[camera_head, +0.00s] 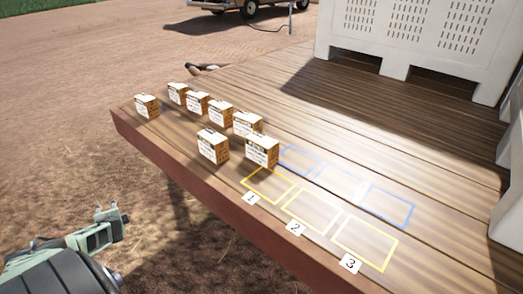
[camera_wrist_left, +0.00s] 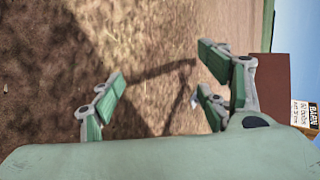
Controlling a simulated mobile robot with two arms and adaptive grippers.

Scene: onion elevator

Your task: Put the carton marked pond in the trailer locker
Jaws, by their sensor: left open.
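Two stand nearest the yellow squares: a front-left carton (camera_head: 213,146) and a front-right carton (camera_head: 262,150). Others form a row behind, with one carton (camera_head: 146,106) apart at the far left. Their print is too small to read in the head view, so I cannot tell which is marked pond. In the left wrist view a carton (camera_wrist_left: 303,113) at the right edge seems to read "BARN". My left gripper (camera_head: 112,222) is open and empty, off the deck over the dirt. No trailer locker is identifiable.
Yellow squares (camera_head: 268,186) with number cards 1, 2 and 3 lie along the deck's front edge, blue squares (camera_head: 388,207) behind them. A large pale slotted bin (camera_head: 420,35) stands at the back. A wheeled vehicle (camera_head: 245,6) is beyond. The deck's middle is clear.

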